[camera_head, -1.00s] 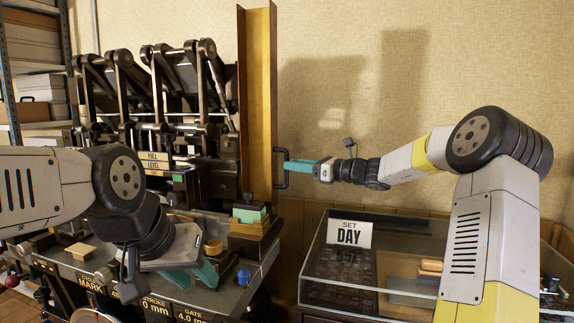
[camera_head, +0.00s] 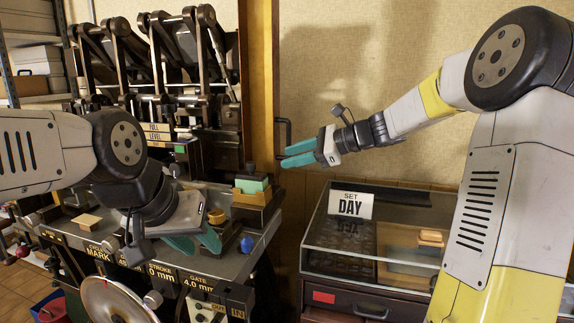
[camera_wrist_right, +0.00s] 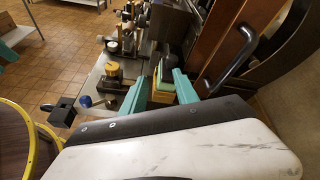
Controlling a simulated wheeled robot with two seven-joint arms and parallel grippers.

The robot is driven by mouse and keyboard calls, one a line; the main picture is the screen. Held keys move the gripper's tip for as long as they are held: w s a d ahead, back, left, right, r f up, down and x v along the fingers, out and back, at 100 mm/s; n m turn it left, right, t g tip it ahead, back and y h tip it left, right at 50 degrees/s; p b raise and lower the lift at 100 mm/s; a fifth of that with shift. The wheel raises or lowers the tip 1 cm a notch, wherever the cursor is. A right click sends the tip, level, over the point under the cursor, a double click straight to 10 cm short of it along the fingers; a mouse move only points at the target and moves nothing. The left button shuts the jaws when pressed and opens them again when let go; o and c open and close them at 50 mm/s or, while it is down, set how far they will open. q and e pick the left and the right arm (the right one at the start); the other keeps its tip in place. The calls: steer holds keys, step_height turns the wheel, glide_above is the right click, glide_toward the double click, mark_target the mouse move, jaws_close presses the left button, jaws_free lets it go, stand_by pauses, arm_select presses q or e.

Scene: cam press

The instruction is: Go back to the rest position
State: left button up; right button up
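My right gripper (camera_head: 299,154) is open and empty, its teal fingers pointing left beside the black handle (camera_head: 283,137) on the tall wooden post. In the right wrist view, the two teal fingers (camera_wrist_right: 160,90) are spread apart, with the black handle (camera_wrist_right: 231,62) to their right. My left gripper (camera_head: 197,243) hangs low over the front of the press bench, its teal fingers partly hidden behind its own wrist. The fingers look apart, with nothing visible between them.
The press (camera_head: 165,75) with its dark levers stands at the back left. A green-topped block (camera_head: 252,186) and a blue knob (camera_head: 247,244) sit on the bench.

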steer(key=s+f+n+g+h, duration=0.1)
steer(key=s+f+n+h, duration=0.2)
steer(key=s+n+h, duration=0.75)
steer(key=s+d+f+n+t, duration=0.1)
steer(key=s+d+f+n, duration=0.1)
steer(key=s+d, duration=0.3)
steer(key=s+d+f+n+t, duration=0.1)
steer(key=s+d+n, duration=0.4)
steer(key=s, duration=0.8)
steer(key=shift+s+d+f, duration=0.2)
steer(key=shift+d+f, duration=0.15)
steer(key=shift+d, duration=0.2)
